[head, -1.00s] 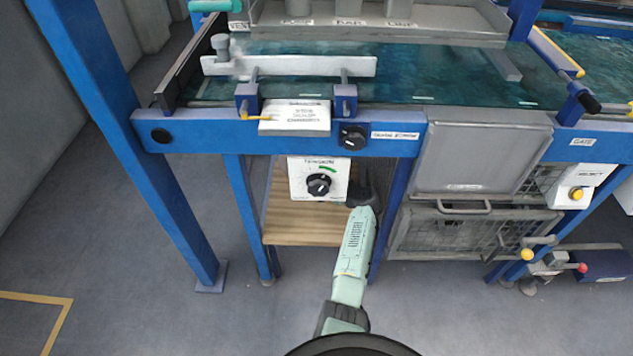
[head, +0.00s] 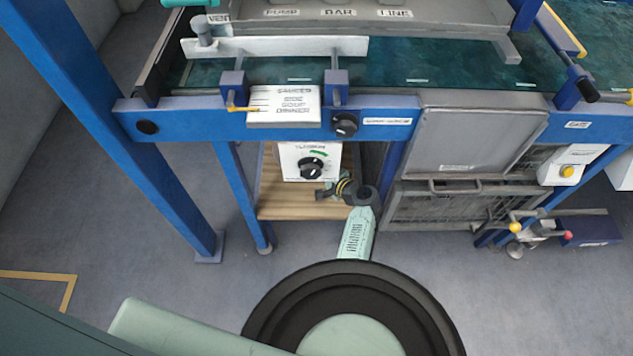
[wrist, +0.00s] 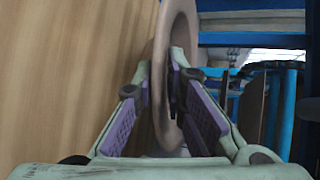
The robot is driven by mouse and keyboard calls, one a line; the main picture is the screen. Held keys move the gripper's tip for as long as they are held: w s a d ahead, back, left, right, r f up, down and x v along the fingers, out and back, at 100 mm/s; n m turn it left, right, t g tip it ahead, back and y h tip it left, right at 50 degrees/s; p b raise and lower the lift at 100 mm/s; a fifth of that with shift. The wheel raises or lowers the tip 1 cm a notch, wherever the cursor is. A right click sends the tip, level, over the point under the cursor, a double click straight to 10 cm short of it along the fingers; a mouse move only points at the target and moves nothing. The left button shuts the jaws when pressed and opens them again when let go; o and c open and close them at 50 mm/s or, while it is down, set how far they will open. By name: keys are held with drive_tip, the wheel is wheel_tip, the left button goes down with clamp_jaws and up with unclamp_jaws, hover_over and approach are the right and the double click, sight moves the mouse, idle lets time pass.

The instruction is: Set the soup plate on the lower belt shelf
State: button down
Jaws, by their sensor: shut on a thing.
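My gripper (wrist: 170,78) is shut on a pinkish-brown plate (wrist: 179,28), seen nearly edge-on in the wrist view. One finger lies on each side of its rim. The lower belt shelf, a pale wooden board (head: 285,204), lies low under the blue beam. It also fills the left of the wrist view (wrist: 65,70), with the plate's face roughly parallel to it. I cannot tell whether plate and board touch. In the head view my gripper (head: 328,192) is over the board's right part, below the white dial box. The plate cannot be made out there.
The white dial box (head: 310,160) hangs from the blue beam (head: 190,122) just above the board. A blue leg (head: 243,195) stands at the board's left. A grey wire basket (head: 440,205) is close on the right. Open floor lies in front.

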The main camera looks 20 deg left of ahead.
drive_tip(key=s, duration=0.1)
drive_tip(key=s+d, duration=0.1)
drive_tip(key=s+p, duration=0.1)
drive_tip(key=shift+s+d+r, duration=0.15)
drive_tip(key=shift+s+d, duration=0.1)
drive_tip(key=shift+s, duration=0.15)
drive_tip(key=shift+s+d, duration=0.25)
drive_tip(key=shift+s, duration=0.25)
wheel_tip(320, 180, down, 4)
drive_tip(key=shift+w+a+r, duration=0.1)
drive_tip(key=shift+w+r, duration=0.05)
drive_tip(key=shift+r, duration=0.05)
drive_tip(key=c, duration=2.1)
unclamp_jaws()
drive_tip(key=shift+f, duration=0.15)
drive_tip(key=o, duration=0.5)
drive_tip(key=shift+c, duration=0.2)
drive_tip(key=b+v, duration=0.1)
drive_tip(key=v, duration=1.1)
